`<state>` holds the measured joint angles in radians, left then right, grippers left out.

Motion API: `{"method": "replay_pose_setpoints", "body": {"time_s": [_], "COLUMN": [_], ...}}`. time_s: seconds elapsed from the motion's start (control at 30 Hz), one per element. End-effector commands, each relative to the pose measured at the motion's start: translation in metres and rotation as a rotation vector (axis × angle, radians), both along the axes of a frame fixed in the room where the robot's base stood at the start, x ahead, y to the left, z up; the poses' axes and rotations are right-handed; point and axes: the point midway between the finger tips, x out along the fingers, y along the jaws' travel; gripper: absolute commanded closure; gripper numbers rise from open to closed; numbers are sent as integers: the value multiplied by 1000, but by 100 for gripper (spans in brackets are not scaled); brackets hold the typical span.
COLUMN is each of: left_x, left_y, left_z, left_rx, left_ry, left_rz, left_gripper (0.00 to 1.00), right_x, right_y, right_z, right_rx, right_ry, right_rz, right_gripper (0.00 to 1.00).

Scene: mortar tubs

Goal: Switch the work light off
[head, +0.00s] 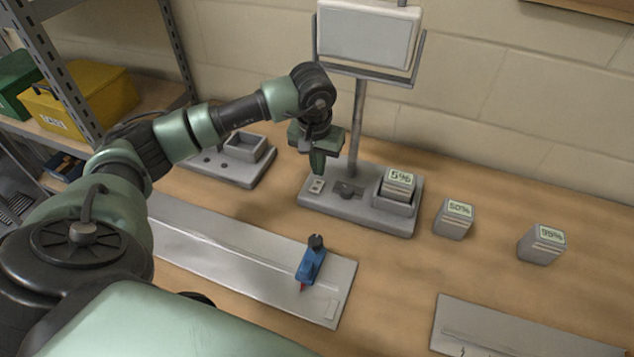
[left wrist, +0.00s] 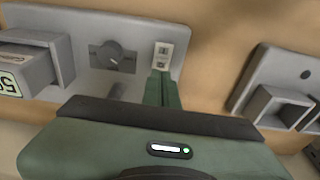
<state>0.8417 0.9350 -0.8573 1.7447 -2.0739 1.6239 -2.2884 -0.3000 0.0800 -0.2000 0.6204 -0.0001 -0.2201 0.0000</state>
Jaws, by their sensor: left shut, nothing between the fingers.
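The work light (head: 367,37) stands at the back on a post, its panel pale grey; I cannot tell whether it is lit. Its grey base (head: 383,219) carries a small light-coloured switch plate (head: 316,186), a dark knob (head: 347,189) and a socket holding a block marked 5% (head: 399,184). My left gripper (head: 317,172) is shut and empty, pointing down with its fingertips at or just above the switch plate. In the left wrist view the fingers (left wrist: 162,88) end right beside the switch plate (left wrist: 162,56), with the knob (left wrist: 112,56) to its left. My right gripper is not in view.
Blocks marked 50% (head: 454,218) and 95% (head: 541,244) stand to the right. A second grey base with an empty socket (head: 245,147) is at left. A blue tool (head: 311,262) lies on a metal plate (head: 225,255) in front. A yellow box (head: 85,98) sits on the shelf.

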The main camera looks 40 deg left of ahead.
Motion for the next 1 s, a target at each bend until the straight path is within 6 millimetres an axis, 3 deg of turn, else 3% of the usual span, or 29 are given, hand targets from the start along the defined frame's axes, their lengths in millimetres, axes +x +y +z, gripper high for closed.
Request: {"method": "replay_pose_setpoints", "body": {"time_s": [0.47, 1.0], "left_x": [0, 0], "left_y": [0, 0], "left_z": [40, 41], "left_rx": [0, 0], "left_ry": [-2, 0], "left_rz": [0, 0], "left_gripper": [100, 100], "right_x": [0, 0], "right_y": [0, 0], "right_z": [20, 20], "right_rx": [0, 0], "right_ry": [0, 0], "right_rz": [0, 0], "right_gripper": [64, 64]}}
